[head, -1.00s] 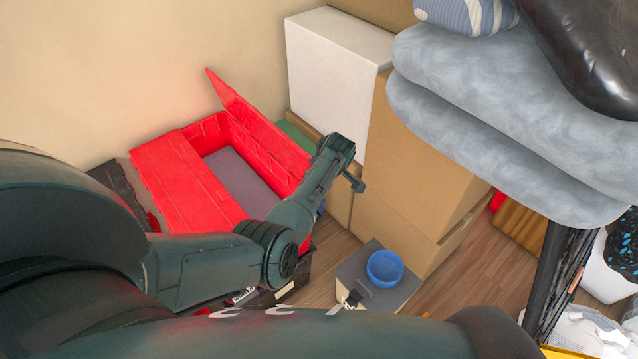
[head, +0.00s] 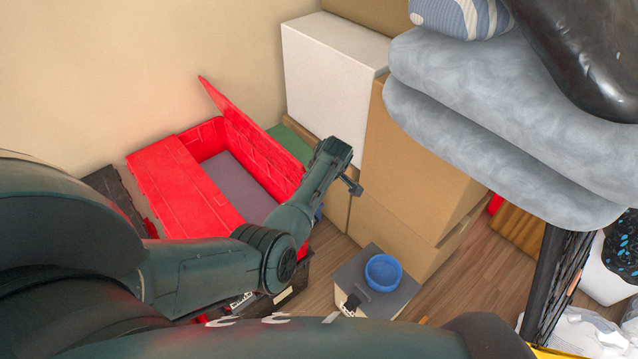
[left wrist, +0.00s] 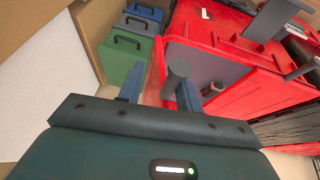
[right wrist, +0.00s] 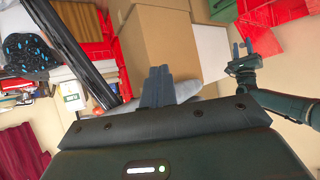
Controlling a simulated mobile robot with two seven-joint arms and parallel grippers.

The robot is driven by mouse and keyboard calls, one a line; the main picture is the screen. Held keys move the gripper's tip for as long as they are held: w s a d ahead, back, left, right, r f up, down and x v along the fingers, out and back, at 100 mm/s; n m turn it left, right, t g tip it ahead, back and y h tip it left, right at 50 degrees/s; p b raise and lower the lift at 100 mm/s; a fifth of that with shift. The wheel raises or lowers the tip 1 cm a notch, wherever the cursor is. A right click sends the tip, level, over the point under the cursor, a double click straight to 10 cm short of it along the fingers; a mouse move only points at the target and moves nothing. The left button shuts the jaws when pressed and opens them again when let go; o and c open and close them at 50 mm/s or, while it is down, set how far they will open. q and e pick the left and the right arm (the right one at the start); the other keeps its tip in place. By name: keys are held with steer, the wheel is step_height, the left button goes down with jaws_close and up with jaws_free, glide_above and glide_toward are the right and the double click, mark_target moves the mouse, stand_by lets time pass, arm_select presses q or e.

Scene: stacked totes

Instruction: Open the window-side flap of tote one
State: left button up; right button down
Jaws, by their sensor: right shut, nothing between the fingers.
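The red tote (head: 205,141) stands low against the wall in the head view. One flap (head: 252,142) stands raised on its right side; the other flap (head: 180,187) lies flat over the left part. The grey inside (head: 240,180) shows between them. No window is in view, and no tote number is readable. My left arm reaches across the tote's near right corner. My right gripper (right wrist: 158,82) is shut and empty, away from the tote.
Green (left wrist: 124,60) and blue cases stand beside the tote. Cardboard boxes (head: 415,160) and a white box (head: 325,80) rise to the right. A blue bowl (head: 383,272) sits on a low box. Grey cushions (head: 500,110) overhang at right. Some wooden floor (head: 480,265) is bare.

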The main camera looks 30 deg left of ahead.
arm_select(q)
steer(key=p+v, duration=0.2)
steer(key=v, duration=1.1)
steer(key=shift+r, duration=0.1)
